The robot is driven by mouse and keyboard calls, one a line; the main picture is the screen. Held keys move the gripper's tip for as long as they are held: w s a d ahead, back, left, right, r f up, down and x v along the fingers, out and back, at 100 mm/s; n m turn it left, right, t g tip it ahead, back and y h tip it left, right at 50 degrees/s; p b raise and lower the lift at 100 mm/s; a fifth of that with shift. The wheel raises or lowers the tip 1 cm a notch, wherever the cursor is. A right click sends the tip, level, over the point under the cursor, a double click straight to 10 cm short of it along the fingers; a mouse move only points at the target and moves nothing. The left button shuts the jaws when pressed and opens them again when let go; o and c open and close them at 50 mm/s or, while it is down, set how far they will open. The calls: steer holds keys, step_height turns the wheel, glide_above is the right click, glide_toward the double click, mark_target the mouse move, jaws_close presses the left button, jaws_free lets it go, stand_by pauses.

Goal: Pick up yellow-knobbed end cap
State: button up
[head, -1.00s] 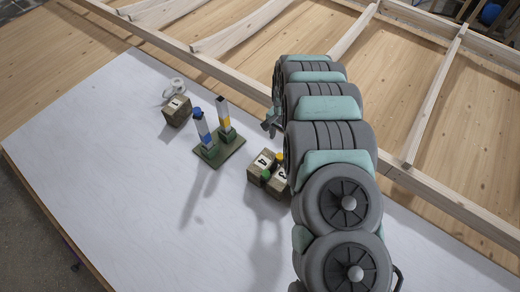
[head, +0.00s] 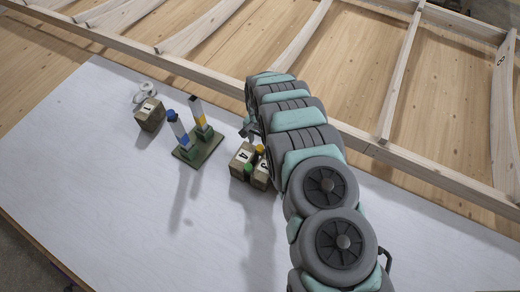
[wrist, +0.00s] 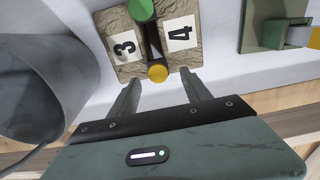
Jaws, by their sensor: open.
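The yellow knob (wrist: 157,73) of the end cap shows in the wrist view at the near end of a dark slot between two wooden blocks marked 3 and 4. A green knob (wrist: 141,9) sits at the slot's far end. In the head view the yellow knob (head: 260,149) is beside my arm, with the green knob (head: 248,168) in front of it. My gripper (wrist: 160,79) is open and empty, its fingertips on either side of the yellow knob in the picture. I cannot tell the height gap. The cap's body is mostly hidden by its knob.
Block 4 (head: 242,157) and block 3 (head: 261,174) stand on the white table (head: 120,215). A green stand (head: 207,150) with two upright posts is to their left. Block 1 (head: 149,114) and a white ring (head: 144,91) lie farther left. A wooden frame rail (head: 210,73) runs behind.

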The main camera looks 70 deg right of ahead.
mark_target(260, 147)
steer(key=shift+s+f, duration=0.1)
steer(key=shift+f, duration=1.7)
jaws_close()
